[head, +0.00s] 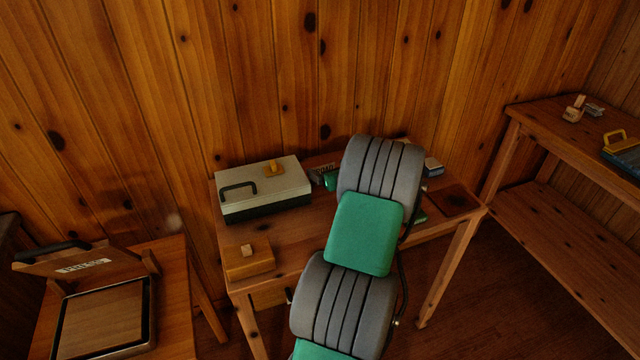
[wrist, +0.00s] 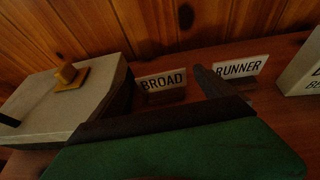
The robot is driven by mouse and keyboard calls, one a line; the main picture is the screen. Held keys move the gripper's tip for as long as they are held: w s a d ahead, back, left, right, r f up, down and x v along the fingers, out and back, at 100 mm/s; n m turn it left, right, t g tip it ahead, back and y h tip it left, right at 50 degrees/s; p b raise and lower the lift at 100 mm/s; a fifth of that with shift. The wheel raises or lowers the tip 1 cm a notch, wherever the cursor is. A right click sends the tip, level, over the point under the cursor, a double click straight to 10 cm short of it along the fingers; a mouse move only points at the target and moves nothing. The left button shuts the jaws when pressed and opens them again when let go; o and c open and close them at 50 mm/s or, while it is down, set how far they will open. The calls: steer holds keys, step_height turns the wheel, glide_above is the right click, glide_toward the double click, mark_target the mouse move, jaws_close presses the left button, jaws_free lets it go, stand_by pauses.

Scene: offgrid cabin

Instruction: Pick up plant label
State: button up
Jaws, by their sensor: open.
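Two plant labels stand upright side by side in the wrist view, each a pale plate with black letters in a dark base. One reads BROAD (wrist: 163,82) and the other reads RUNNER (wrist: 239,70). My gripper (wrist: 165,85) is open and empty, its dark fingers low in the wrist view. In the head view my arm covers much of the table, and the labels are mostly hidden.
A cream toolbox (head: 265,190) with a black handle and a yellow-brown object (head: 273,168) on top stands left of the labels. A white box (wrist: 305,70) stands right of RUNNER. A wooden block (head: 248,260) sits at the table's (head: 290,240) front left. The wall is close behind.

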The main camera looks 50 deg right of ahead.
mark_target(322, 169)
step_height(322, 169, down, 2)
steer(key=shift+f+b, duration=0.15)
steer(key=shift+b, duration=0.5)
steer(key=x, duration=0.2)
steer(key=p+x, duration=0.1)
steer(key=x, duration=0.4)
steer(key=shift+w+d+r, duration=0.2)
steer(key=shift+w+r, duration=0.05)
steer(key=shift+w, duration=0.15)
steer(key=shift+c, duration=0.4)
steer(key=shift+s, duration=0.1)
steer(key=c, duration=1.1)
